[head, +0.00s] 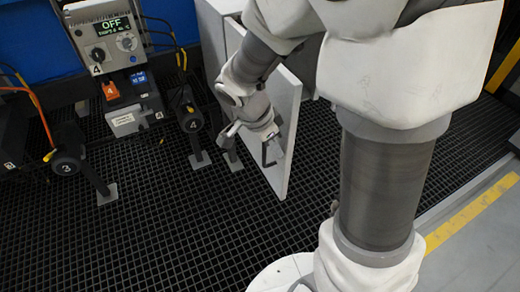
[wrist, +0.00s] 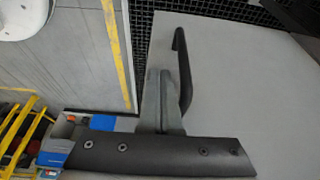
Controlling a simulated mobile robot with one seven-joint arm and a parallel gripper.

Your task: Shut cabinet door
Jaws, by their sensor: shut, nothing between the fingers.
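The cabinet door (head: 288,105) is a light grey panel standing open from the white cabinet (head: 212,30), over the black floor grating. My gripper (head: 269,142) is at the left face of the door, near its free edge. In the wrist view the door face (wrist: 250,85) fills the right side, with a black bar handle (wrist: 184,75) on it. My gripper's fingers (wrist: 163,80) are shut together with nothing between them, just left of the handle. Whether they touch the handle or door cannot be told. My arm hides part of the cabinet.
A control box (head: 105,38) reading OFF, with an orange block (head: 110,90) and a blue block (head: 138,77) below it, stands at the left. Black round fixtures (head: 68,162) on posts stand near it. The grating in front is clear. A yellow floor stripe (head: 470,212) runs at right.

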